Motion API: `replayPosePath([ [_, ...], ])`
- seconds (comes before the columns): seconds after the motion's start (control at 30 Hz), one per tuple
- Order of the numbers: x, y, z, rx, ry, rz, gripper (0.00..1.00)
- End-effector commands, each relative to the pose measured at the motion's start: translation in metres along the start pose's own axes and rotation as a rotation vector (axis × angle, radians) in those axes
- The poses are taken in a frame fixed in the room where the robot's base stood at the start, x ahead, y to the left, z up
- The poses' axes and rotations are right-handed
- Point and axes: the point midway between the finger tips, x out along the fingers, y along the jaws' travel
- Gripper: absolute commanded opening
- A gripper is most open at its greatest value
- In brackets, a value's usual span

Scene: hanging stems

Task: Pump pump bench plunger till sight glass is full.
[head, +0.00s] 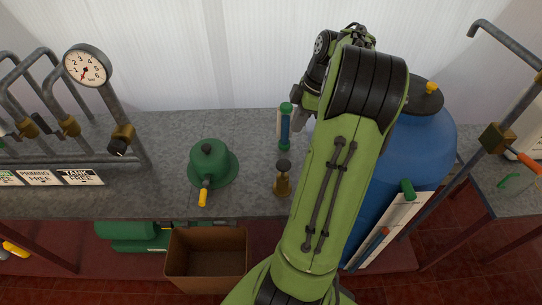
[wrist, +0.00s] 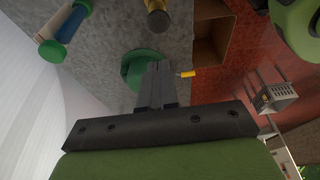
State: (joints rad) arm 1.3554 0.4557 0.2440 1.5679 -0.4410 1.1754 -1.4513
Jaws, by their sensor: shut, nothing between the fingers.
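A short brass post with a dark round knob (head: 283,178), which looks like the plunger, stands at the bench's front edge; in the wrist view it is at the top (wrist: 157,20). The sight glass (head: 285,126) has green caps and a white backing, and stands behind the post; blue shows in it, but its exact level is unclear. It also shows at upper left in the wrist view (wrist: 66,28). My gripper (wrist: 156,75) is shut and empty, apart from the post. In the wrist view its fingertips overlap a green round body (wrist: 133,70); contact cannot be told.
The green body with a yellow handle (head: 208,165) sits left of the post. A pressure gauge (head: 88,65) and pipes stand at the left. A large blue tank (head: 424,145) is at the right, partly behind my arm. An open brown box (head: 205,286) is below the bench front.

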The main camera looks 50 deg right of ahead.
Motion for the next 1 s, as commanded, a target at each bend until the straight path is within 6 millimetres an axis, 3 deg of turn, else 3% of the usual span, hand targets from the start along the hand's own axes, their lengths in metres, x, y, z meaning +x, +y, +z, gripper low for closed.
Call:
replayPosePath([
  [0.27, 0.004, 0.000, -0.001, 0.002, -0.001, -0.001, 0.00],
  [0.8, 0.114, -0.001, 0.002, 0.005, 0.000, -0.004, 0.00],
  [1.0, 0.136, -0.001, 0.010, 0.004, -0.001, -0.002, 0.00],
])
